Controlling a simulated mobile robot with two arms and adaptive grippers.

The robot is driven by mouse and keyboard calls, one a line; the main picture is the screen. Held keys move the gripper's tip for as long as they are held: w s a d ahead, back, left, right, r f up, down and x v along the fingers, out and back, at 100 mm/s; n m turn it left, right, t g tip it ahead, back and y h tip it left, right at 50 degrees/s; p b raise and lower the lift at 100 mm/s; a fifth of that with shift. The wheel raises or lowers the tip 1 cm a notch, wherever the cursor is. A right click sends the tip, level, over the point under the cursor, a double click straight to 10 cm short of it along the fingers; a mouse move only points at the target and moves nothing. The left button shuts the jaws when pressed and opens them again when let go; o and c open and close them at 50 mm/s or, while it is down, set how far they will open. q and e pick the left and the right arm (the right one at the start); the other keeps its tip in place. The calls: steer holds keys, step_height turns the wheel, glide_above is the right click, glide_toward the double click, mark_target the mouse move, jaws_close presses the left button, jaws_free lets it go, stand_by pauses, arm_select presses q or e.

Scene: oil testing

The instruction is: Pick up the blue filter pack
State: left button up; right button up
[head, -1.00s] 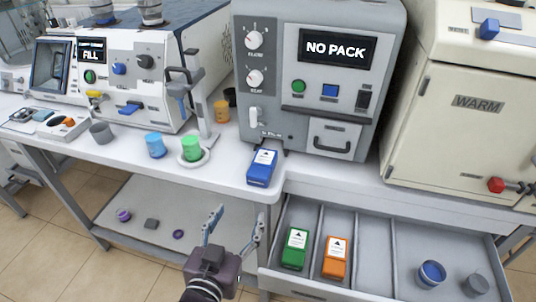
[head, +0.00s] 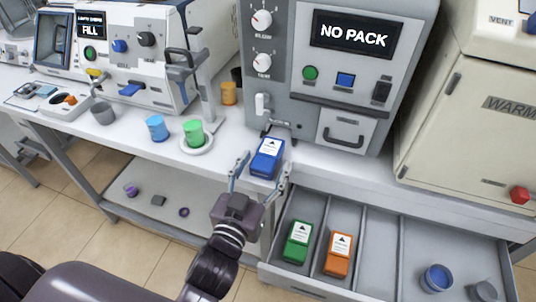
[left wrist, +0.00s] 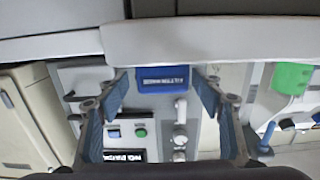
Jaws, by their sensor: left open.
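The blue filter pack (head: 267,157) lies at the front edge of the white bench, below the grey machine whose screen reads NO PACK. It has a white label on top. My left gripper (head: 258,176) is open and just in front of the pack, with its fingers reaching up toward it. In the left wrist view the pack (left wrist: 162,79) appears between the two open fingertips (left wrist: 165,92), and I see no clear contact. My right gripper is in neither view.
An open drawer (head: 375,250) below the bench holds a green pack (head: 298,242), an orange pack (head: 338,253) and a blue round container (head: 437,279). A green cup (head: 194,133) and a blue cup (head: 157,128) stand left of the blue pack. A lower shelf (head: 120,208) holds small items.

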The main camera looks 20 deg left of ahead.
mark_target(275, 139)
arm_select(q)
steer(key=shift+w+a+p, duration=0.1)
steer(key=shift+w+p, duration=0.25)
steer(key=shift+w, duration=1.65)
steer(key=c, duration=1.2)
steer(key=shift+c, duration=0.7)
steer(key=shift+r, duration=0.1)
